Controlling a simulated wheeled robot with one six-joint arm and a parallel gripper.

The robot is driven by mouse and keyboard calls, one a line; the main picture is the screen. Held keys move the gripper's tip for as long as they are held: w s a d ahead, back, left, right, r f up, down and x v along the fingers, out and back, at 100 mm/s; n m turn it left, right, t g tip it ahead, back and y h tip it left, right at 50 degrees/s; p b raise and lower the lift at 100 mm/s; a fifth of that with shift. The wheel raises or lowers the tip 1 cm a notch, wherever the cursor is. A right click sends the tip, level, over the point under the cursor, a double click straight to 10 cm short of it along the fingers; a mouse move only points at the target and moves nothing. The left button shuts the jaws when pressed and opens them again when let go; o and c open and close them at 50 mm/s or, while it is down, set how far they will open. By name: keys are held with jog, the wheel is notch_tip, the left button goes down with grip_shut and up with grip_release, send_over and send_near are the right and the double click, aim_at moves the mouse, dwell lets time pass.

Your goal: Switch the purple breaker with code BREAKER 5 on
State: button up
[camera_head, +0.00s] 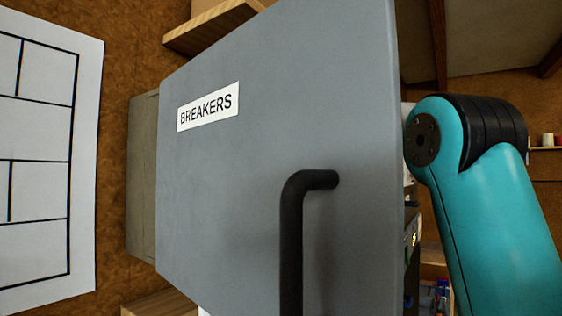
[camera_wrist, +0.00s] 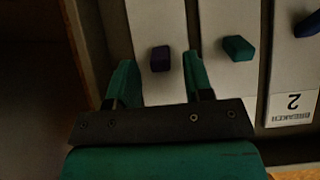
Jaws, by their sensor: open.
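In the wrist view, a small dark purple breaker lever (camera_wrist: 160,59) stands out from a pale breaker strip. My gripper (camera_wrist: 158,70) is open, with one green finger on each side of this lever and a visible gap to both. Its code label is not in sight; my gripper covers the lower part of the strip. In the head view, the grey door marked BREAKERS (camera_head: 207,107) hides the breakers and my gripper; only part of my teal arm shows at the right.
A green lever (camera_wrist: 238,48) sits close right of my right finger. Farther right is a dark bluish lever (camera_wrist: 307,26) above an upside-down BREAKER 2 label (camera_wrist: 291,108). A dark cabinet wall is at the left. The door has a black handle (camera_head: 292,235).

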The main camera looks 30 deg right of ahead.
jog(key=v, duration=1)
jog(key=shift+s+d+r, duration=0.15)
jog(key=shift+s, duration=0.05)
